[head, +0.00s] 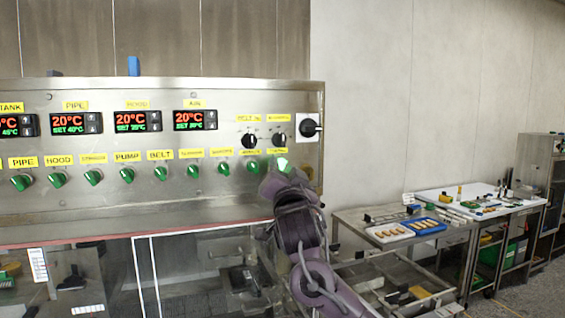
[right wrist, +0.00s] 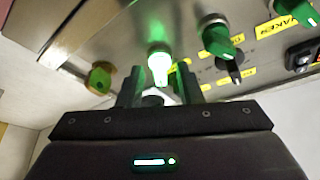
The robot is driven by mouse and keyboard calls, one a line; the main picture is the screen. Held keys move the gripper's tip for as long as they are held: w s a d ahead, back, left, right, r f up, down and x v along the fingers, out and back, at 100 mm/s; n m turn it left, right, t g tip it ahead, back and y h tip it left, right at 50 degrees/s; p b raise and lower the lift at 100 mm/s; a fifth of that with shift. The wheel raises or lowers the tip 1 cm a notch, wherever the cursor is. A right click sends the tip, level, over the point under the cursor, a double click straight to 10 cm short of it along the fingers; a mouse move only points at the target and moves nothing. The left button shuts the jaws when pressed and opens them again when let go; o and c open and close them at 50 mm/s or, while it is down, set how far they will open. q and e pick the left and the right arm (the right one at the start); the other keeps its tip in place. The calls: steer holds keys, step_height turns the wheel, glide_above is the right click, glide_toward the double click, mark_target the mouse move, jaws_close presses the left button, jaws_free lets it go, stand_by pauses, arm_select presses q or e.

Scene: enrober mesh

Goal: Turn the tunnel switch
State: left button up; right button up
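A row of green rotary switches runs along the steel control panel (head: 230,100) in the head view. The rightmost green switch (head: 282,164) glows bright green; its label above is too blurred to read surely as the tunnel one. My right gripper (head: 273,182) is right at this switch and partly covers it. In the right wrist view the lit switch (right wrist: 158,62) stands in front of the gap between the two fingers (right wrist: 160,92). The fingers are apart, with space visible on both sides of the switch. My left gripper is out of view.
An unlit green switch (head: 252,167) sits close to the left of the lit one. Two black knobs (head: 249,140) and a black main switch (head: 309,127) are above. A steel table with trays (head: 388,233) stands to the right.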

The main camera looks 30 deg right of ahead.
steer(key=shift+w, duration=0.1)
jaws_close()
steer(key=shift+f+n, duration=0.15)
steer(key=shift+n, duration=0.25)
steer(key=shift+d+n+t+y+b, duration=0.15)
steer(key=shift+n+t+y+b, duration=0.2)
steer(key=shift+n+y, duration=1.75)
steer(key=shift+d+n+t+y+b, duration=0.1)
steer(key=shift+n+t+y+b, duration=0.45)
steer(key=shift+n, duration=2.95)
steer(key=shift+d+n+t+y+b, duration=0.15)
steer(key=shift+n+y, duration=1.4)
steer(key=shift+n, duration=1.25)
